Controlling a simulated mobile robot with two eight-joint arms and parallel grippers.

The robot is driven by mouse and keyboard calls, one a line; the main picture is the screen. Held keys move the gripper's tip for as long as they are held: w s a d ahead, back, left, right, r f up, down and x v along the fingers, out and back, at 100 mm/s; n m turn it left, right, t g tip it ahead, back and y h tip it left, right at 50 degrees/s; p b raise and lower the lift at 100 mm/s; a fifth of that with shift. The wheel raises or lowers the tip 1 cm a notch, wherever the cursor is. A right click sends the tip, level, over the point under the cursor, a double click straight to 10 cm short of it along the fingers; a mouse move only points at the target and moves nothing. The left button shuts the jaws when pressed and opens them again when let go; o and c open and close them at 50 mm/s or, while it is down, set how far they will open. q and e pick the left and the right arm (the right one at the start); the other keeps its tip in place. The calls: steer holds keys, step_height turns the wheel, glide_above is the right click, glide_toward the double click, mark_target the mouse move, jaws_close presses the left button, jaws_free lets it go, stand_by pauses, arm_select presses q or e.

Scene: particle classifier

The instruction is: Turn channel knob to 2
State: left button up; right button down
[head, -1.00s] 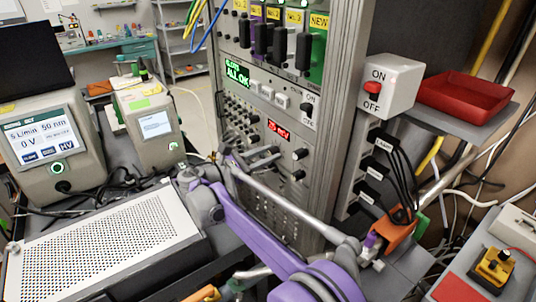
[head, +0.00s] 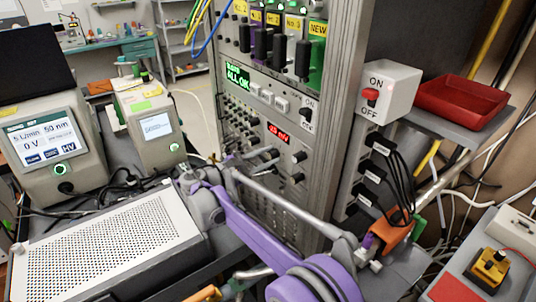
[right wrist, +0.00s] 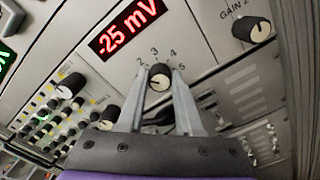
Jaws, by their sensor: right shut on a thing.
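The channel knob (right wrist: 159,77) is black with a pale face, on the light panel below the red display in the right wrist view. The digits 2, 3, 4 and 5 show in an arc around it; the lower left of its scale is hidden by a finger. I cannot read its pointer surely. My right gripper (right wrist: 159,92) has one finger on each side of the knob and is shut on it. In the head view the right gripper (head: 262,153) is small against the rack panel, and it hides the knob. My left gripper is not in view.
The red display (right wrist: 128,25) reads -25 mV. A GAIN 2 knob (right wrist: 251,29) is to the right, and another knob (right wrist: 110,117) is close left of the fingers. Several small knobs sit further left.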

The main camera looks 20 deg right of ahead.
steer(key=shift+m+p, duration=0.4)
steer(key=shift+m, duration=1.1)
steer(key=c, duration=0.6)
jaws_free()
steer(key=v, duration=1)
steer(key=shift+s+a, duration=0.2)
steer(key=shift+a, duration=0.15)
